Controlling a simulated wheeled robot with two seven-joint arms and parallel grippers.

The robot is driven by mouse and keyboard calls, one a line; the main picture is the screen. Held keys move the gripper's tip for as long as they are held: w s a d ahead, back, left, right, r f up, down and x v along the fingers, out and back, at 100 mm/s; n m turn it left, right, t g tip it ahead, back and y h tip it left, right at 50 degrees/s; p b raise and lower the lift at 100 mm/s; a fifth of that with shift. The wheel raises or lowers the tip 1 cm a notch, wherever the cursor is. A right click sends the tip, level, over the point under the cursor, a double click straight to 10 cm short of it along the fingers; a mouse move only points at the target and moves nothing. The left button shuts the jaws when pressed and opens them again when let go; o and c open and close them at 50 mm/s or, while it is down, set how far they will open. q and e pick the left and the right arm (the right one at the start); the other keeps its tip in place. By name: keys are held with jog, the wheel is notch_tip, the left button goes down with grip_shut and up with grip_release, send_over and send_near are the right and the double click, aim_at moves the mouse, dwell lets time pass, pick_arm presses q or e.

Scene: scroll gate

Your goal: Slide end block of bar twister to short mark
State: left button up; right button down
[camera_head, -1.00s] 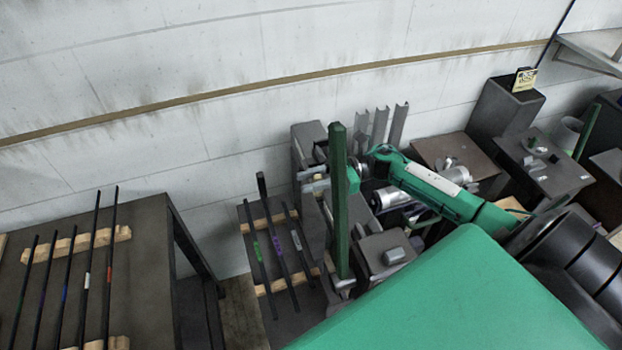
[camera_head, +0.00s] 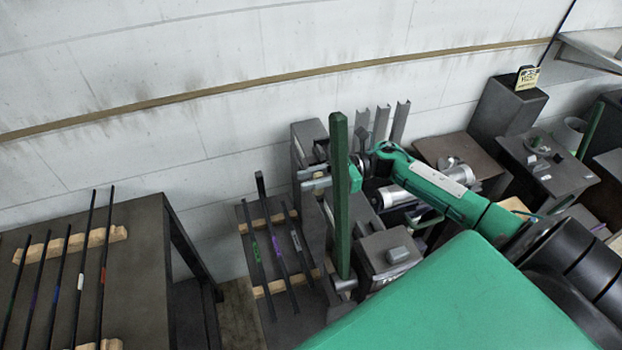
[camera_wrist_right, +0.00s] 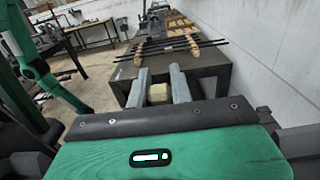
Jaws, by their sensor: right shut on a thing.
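My right gripper (camera_head: 316,180) is in the head view at the end of the green arm from the right, low beside a dark grey machine housing (camera_head: 310,150), which looks like part of the bar twister. In the right wrist view my right gripper (camera_wrist_right: 159,86) is shut on a small beige block (camera_wrist_right: 157,93), seen between its two grey fingers. I cannot tell for certain that this is the end block. The dark green upright bar (camera_head: 341,190) partly covers the wrist in the head view. I cannot make out the short mark. My left gripper is not in view.
A rack (camera_head: 275,220) with several dark rods on wooden strips stands left of the machine. A dark table (camera_head: 145,235) with more rods is further left. A wall runs behind. Grey-topped machines (camera_head: 545,165) stand at the right.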

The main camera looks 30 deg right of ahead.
jog(key=c, duration=1.2)
grip_release()
jog(key=shift+c, duration=0.2)
jog(key=shift+d+f, duration=0.1)
jog(key=shift+d, duration=0.2)
jog(key=b+v, duration=0.6)
jog(key=v, duration=0.6)
jog(key=shift+s+d, duration=0.1)
jog(key=shift+s, duration=0.05)
jog(key=shift+s+d+b, duration=0.15)
jog(key=shift+d+b, duration=0.15)
jog(key=shift+d, duration=0.2)
